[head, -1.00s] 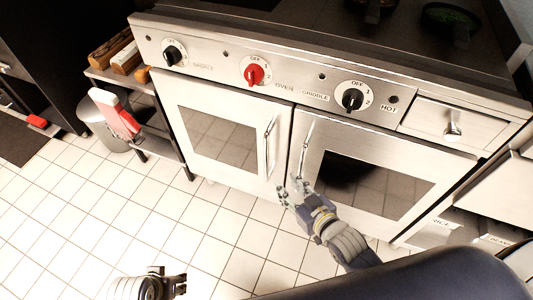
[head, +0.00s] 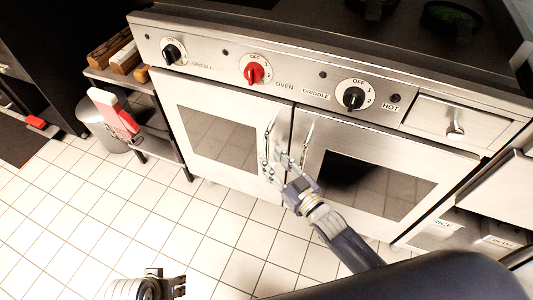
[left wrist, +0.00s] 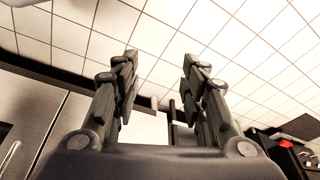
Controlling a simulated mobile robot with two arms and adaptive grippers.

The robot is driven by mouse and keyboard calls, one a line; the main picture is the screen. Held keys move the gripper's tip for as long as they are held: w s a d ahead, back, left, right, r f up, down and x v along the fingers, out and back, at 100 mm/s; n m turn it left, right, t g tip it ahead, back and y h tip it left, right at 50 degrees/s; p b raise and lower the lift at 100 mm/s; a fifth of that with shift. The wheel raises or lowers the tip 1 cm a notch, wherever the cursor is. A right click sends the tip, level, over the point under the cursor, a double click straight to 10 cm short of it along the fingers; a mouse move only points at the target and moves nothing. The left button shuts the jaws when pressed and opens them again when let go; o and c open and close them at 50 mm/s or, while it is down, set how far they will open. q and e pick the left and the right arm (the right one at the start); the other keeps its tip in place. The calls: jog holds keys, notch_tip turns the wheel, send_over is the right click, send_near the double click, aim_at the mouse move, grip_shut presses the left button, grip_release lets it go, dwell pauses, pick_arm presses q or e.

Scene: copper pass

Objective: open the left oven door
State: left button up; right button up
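The left oven door (head: 180,100) is shut, a steel door with a dark window and a vertical bar handle (head: 269,135) near its right edge. My right gripper (head: 273,162) is at the lower part of this handle, its fingers apart, one on each side of the bar as seen from the head. I cannot tell whether they touch it. My left gripper (head: 180,285) is low at the bottom of the head view, away from the oven. In the left wrist view its fingers (left wrist: 157,80) are apart with nothing between them.
The right oven door (head: 380,185) is shut, its handle (head: 306,140) just right of my right gripper. Knobs, one of them red (head: 254,73), line the panel above. A shelf with a red-and-white item (head: 115,112) stands left. The tiled floor (head: 110,215) before the oven is clear.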

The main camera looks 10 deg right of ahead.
aim_at(268, 155)
pick_arm(q)
jog(key=shift+v, duration=1.25)
pick_arm(e)
jog(key=shift+x, duration=1.9)
pick_arm(q)
jog(key=shift+w, duration=0.2)
pick_arm(e)
grip_shut()
pick_arm(q)
jog(key=shift+a, duration=0.1)
